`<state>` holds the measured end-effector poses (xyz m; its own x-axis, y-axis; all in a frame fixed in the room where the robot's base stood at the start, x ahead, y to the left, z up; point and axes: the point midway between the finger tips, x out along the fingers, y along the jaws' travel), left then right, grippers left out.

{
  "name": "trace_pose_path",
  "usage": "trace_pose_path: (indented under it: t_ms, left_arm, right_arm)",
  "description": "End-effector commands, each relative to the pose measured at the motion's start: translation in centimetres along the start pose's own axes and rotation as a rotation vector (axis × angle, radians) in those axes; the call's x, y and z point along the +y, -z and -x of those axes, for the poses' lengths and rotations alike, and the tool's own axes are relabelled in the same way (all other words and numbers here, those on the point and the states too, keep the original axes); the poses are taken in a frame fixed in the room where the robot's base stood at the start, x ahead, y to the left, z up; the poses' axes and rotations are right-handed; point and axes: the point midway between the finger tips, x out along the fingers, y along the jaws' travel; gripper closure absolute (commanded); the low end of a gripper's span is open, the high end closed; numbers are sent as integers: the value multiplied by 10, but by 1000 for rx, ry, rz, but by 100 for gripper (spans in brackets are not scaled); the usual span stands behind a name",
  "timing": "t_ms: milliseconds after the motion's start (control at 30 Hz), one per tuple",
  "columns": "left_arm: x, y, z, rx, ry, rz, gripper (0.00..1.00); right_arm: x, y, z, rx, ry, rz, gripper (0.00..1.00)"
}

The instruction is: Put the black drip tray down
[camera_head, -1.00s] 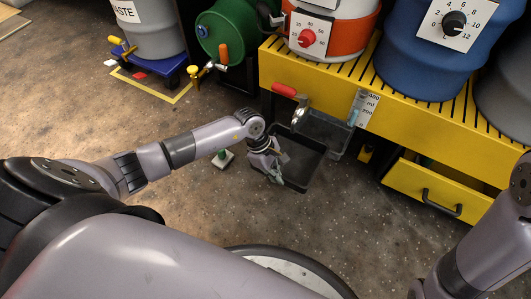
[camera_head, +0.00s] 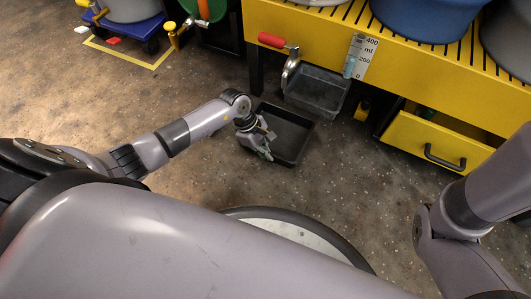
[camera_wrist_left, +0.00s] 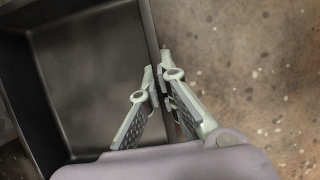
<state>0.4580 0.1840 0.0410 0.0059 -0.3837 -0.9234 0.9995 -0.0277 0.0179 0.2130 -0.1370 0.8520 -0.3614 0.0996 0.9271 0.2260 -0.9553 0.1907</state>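The black drip tray (camera_head: 291,136) is empty and low in front of the yellow bench in the head view. I cannot tell whether its underside touches the floor.
A grey bin (camera_head: 318,92) sits under the tap with the red handle (camera_head: 278,41), just behind the tray. The yellow drawer (camera_head: 425,142) stands open at the right. Speckled floor (camera_head: 335,180) is clear in front of the tray.

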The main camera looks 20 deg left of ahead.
Motion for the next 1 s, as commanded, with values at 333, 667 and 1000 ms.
trace_pose_path:
  t_ms: [333, 667, 1000]
  left_arm:
    - [1, 1, -1, 1, -2, 0, 96]
    - [0, 1, -1, 0, -1, 0, 75]
    - [0, -1, 2, 0, -1, 0, 75]
  right_arm:
    - [0, 1, 1, 1, 1, 0, 60]
    - [0, 0, 1, 1, 1, 0, 60]
    - [0, -1, -2, 1, 1, 0, 60]
